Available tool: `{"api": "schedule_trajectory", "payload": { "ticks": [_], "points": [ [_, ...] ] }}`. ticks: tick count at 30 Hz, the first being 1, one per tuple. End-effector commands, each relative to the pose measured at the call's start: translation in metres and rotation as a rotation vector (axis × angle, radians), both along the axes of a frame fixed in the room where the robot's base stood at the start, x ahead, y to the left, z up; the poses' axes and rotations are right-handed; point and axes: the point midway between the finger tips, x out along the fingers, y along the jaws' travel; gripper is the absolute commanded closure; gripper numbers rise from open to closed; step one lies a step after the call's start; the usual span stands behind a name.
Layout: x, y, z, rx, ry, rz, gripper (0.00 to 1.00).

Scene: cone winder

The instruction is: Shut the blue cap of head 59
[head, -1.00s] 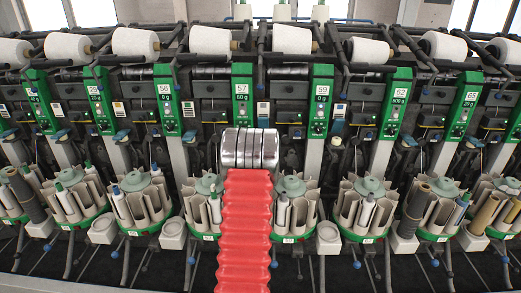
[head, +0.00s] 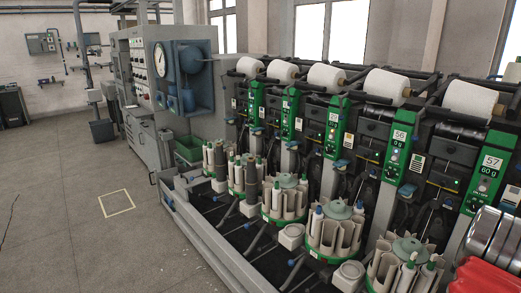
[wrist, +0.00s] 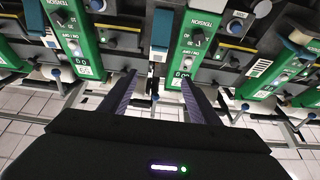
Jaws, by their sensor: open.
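Head 59 is outside the head view, which reaches only to the green panel of head 57 (head: 484,180) at the right edge. My gripper (wrist: 160,78) shows in the wrist view, its two dark fingers apart with nothing between them. Beyond the fingers is a green panel (wrist: 192,45) marked TENSION; its head number cannot be read. I cannot tell whether either is the cap of head 59. My gripper touches neither.
Another green panel (wrist: 72,38) stands left of the fingers. In the head view, round magazines (head: 335,228) with tubes line the machine's front. A grey control cabinet (head: 140,90) stands at its far end. Open floor (head: 80,225) lies to the left.

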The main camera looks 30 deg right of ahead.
Motion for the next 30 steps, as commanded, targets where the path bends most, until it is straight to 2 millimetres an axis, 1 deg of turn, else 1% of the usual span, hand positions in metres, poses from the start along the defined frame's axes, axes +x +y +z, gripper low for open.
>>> {"api": "schedule_trajectory", "payload": {
  "ticks": [5,8,11,14,15,17,18,20,21,23,24,26,27,29,30],
  "points": [
    [0.003,0.0,0.001,0.003,0.001,0.004,0.44],
    [0.015,0.003,0.006,0.017,0.005,0.021,0.44],
    [0.039,0.008,0.014,0.051,0.015,0.054,0.44],
    [0.074,0.019,0.026,0.099,0.032,0.102,0.44],
    [0.089,0.025,0.03,0.124,0.041,0.124,0.44],
    [0.112,0.035,0.036,0.16,0.055,0.158,0.44],
    [0.127,0.043,0.041,0.183,0.066,0.18,0.44],
    [0.149,0.056,0.046,0.218,0.083,0.212,0.44],
    [0.163,0.065,0.05,0.241,0.095,0.235,0.44],
    [0.182,0.08,0.055,0.275,0.114,0.267,0.44],
    [0.195,0.091,0.058,0.297,0.127,0.289,0.44],
    [0.213,0.108,0.063,0.33,0.147,0.321,0.44],
    [0.224,0.12,0.066,0.352,0.161,0.343,0.44],
    [0.24,0.14,0.07,0.384,0.184,0.375,0.44],
    [0.249,0.153,0.072,0.406,0.2,0.395,0.44]
  ]
}}
